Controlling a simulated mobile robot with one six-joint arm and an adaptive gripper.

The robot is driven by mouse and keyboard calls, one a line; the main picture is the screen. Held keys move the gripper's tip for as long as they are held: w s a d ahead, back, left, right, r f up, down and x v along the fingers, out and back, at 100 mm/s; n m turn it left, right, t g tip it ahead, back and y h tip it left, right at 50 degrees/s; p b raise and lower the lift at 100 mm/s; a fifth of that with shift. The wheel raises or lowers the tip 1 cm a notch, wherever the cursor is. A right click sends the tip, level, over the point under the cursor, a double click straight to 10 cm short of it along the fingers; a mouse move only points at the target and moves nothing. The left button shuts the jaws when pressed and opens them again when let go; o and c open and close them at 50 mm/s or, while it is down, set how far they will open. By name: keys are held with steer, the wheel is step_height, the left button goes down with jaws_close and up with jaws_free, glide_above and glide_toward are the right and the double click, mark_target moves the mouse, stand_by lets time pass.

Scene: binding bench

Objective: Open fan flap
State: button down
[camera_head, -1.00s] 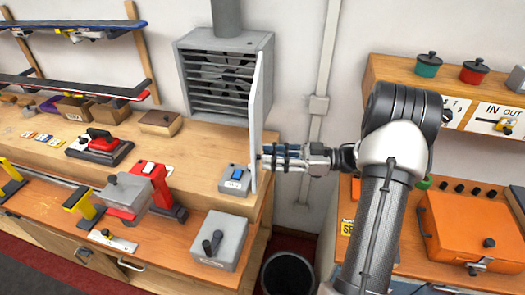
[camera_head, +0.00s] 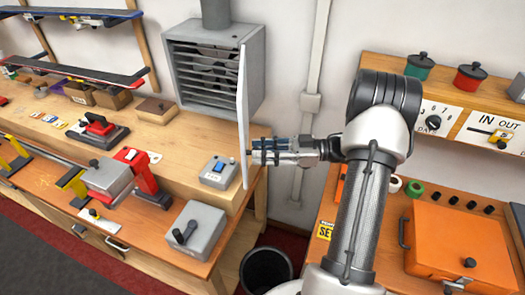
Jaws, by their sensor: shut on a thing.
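The fan housing (camera_head: 192,26) is a grey metal box with a slatted front, mounted on the wall at the back of the bench, with a duct rising from its top. Its fan flap (camera_head: 243,115) is a tall pale panel standing swung out from the housing's right side, seen nearly edge-on. The slats are uncovered. My gripper (camera_head: 256,152) reaches in from the right and is shut at the flap's lower part. The fingertips are partly hidden at the flap's edge.
A grey switch box with a blue button (camera_head: 217,172) sits just left of the flap. A grey lever box (camera_head: 192,232) is below it. A dark bin (camera_head: 266,270) stands on the floor. An orange case (camera_head: 461,240) lies at the right.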

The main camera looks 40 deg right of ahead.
steer(key=c, duration=1.6)
jaws_free()
steer(key=shift+w+r, duration=0.1)
steer(key=shift+r, duration=0.1)
steer(key=o, duration=0.3)
steer(key=shift+f, duration=0.15)
steer(key=v, duration=1.2)
